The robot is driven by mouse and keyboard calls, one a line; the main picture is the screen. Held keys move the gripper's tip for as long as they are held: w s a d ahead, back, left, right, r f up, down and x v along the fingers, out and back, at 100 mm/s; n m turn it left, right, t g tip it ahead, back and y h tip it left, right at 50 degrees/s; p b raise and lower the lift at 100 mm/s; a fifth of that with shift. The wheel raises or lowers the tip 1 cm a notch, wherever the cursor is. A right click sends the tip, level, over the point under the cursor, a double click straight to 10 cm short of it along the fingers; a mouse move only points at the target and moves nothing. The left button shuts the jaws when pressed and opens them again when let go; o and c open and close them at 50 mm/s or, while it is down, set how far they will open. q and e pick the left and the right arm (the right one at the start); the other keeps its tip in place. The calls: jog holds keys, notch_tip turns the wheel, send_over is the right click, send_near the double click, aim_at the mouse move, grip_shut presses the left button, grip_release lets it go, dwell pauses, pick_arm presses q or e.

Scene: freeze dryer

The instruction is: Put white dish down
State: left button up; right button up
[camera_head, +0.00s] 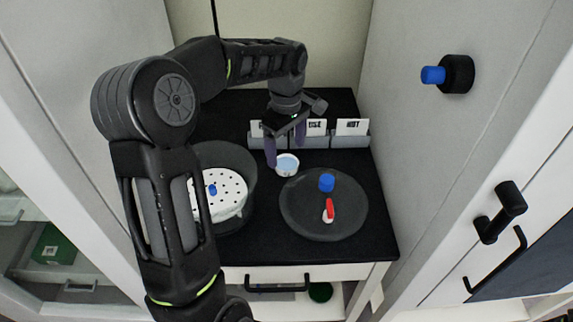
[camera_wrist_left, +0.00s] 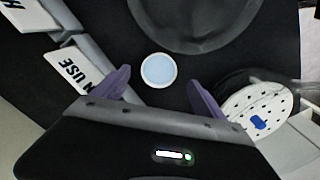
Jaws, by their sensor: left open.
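The small white dish (camera_head: 287,164), with a pale blue inside, stands upright on the black worktop (camera_head: 290,248). It also shows in the left wrist view (camera_wrist_left: 158,70), just ahead of my fingers. My left gripper (camera_head: 285,146) is open above and behind the dish. In the left wrist view its two purple fingers (camera_wrist_left: 160,90) are spread, with a gap between each finger and the dish. I cannot tell the exact height of the fingertips above the worktop. My right gripper is not in view.
A dark round lid (camera_head: 305,222) with a blue knob and a red-and-white item lies right of the dish. A white perforated plate (camera_head: 232,204) sits in a dark round vessel at left. Grey labelled bins (camera_head: 346,140) line the back. Cabinet walls flank both sides.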

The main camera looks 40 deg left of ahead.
aim_at(286, 163)
pick_arm(q)
notch_tip(286, 163, down, 5)
jog(key=shift+w+r, duration=0.1)
jog(key=shift+c, duration=0.3)
dwell(0.4)
jog(key=c, duration=1.5)
notch_tip(286, 163, up, 10)
jog(key=shift+r, duration=0.1)
dwell(0.6)
